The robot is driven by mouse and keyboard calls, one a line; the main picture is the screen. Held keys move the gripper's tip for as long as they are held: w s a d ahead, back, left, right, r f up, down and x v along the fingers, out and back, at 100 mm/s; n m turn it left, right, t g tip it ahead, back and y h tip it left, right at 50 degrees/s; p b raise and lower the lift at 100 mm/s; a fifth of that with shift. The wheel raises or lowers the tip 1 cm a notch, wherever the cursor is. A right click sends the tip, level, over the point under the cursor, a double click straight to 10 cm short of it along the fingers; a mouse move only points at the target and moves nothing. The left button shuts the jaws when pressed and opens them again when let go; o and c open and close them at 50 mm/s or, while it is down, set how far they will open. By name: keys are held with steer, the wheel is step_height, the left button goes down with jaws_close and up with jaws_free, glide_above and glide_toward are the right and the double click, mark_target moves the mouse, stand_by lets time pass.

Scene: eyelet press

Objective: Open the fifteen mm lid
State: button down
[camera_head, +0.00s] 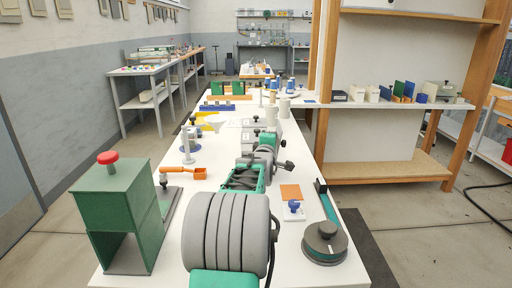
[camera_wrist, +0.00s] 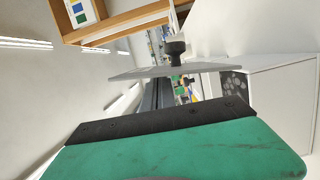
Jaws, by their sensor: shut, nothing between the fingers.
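My gripper (camera_wrist: 160,90) is shut and empty; its dark fingers show beyond the green and black housing in the wrist view. Their tips point towards a thin grey lid (camera_wrist: 190,69) with a black knob (camera_wrist: 175,50). I cannot tell whether they touch it. A white box (camera_wrist: 285,85) with a dark picture panel (camera_wrist: 234,83) stands right of the fingers. In the head view, small white boxes (camera_head: 247,136) with labels and black knobs stand in a row behind my wrist. My arm partly hides them, the size labels are unreadable, and I cannot tell whether any lid is raised.
A green press with a red knob (camera_head: 107,158) stands at the front left of the white table (camera_head: 178,240). An orange-handled tool (camera_head: 186,172) lies near it. An orange square (camera_head: 290,191), a blue-knobbed block (camera_head: 293,210) and a grey round device (camera_head: 325,243) are on the right.

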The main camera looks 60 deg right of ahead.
steer(key=w+a+b, duration=0.1)
steer(key=a, duration=1)
steer(key=shift+a+r, duration=0.25)
steer(key=shift+r, duration=0.2)
